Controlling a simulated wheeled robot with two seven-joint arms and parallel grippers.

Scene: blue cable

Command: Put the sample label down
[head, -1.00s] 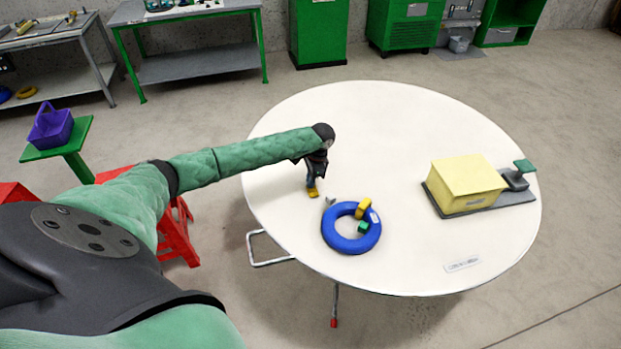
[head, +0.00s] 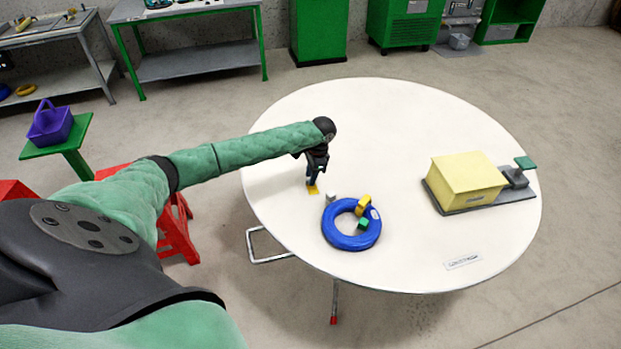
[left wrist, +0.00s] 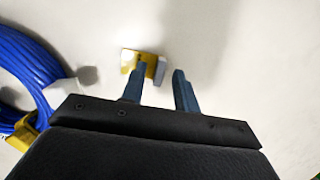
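The sample label seems to be the small yellow piece (head: 313,189) on the white table, left of the blue cable (head: 335,236). In the left wrist view the yellow piece (left wrist: 130,60) lies just beyond the left finger's tip, with a small pale part at its right side. Whether the finger touches it I cannot tell. My left gripper (head: 314,181) points down just above it. My right gripper is not in view.
The coiled cable carries yellow (head: 363,204), green (head: 363,223) and whitish (head: 331,198) blocks close to my left gripper. A yellow box (head: 467,181) sits on a grey base at the table's right. A white strip (head: 462,262) lies near the front edge. The table's back is clear.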

